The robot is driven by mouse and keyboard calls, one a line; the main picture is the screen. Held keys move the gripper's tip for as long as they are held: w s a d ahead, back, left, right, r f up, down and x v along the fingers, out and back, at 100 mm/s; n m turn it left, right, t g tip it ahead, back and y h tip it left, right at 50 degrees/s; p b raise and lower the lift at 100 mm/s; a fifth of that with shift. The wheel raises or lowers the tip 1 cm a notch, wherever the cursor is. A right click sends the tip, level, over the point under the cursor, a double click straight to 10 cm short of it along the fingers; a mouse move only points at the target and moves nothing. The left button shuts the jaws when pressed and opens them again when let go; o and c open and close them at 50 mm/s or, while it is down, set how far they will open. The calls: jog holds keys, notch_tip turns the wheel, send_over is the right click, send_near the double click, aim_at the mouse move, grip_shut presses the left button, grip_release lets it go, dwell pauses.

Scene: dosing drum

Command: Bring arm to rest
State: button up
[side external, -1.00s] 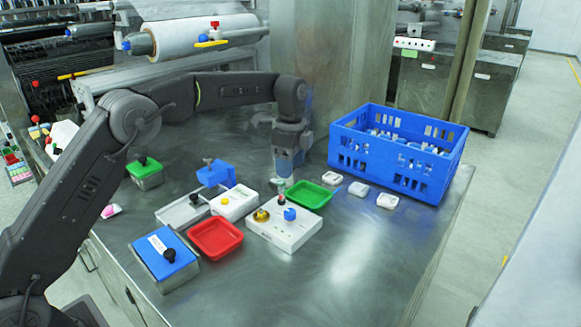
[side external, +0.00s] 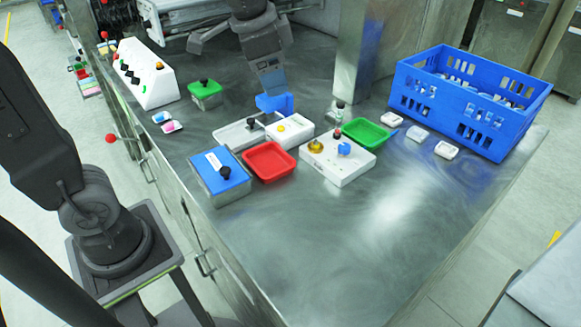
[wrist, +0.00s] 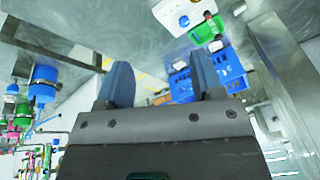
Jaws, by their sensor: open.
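My gripper (side external: 273,88) is in the upper middle of the side external view, above the back of the steel table. Its fingers point down, close to the blue block-like part (side external: 275,103), which they partly overlap in the picture; I cannot tell whether they touch. In the wrist view my gripper (wrist: 160,85) shows two blue fingers spread apart with nothing between them.
A white dosing panel (side external: 338,158) with knobs, a red tray (side external: 268,161), a green tray (side external: 366,134) and a blue-lidded box (side external: 220,175) stand mid-table. A blue crate (side external: 468,102) is at right. A white control box (side external: 148,76) and green-lidded box (side external: 205,93) are at left. The front right tabletop is clear.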

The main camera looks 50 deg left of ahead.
jog(key=s+f+n+t, duration=0.1)
jog(key=s+f+n, duration=0.1)
jog(key=s, duration=0.5)
jog(key=s+f+n+t, duration=0.1)
jog(key=s+f+n, duration=0.2)
jog(key=s, duration=0.3)
jog(key=shift+s+f+n, duration=0.3)
jog(key=shift+s, duration=0.05)
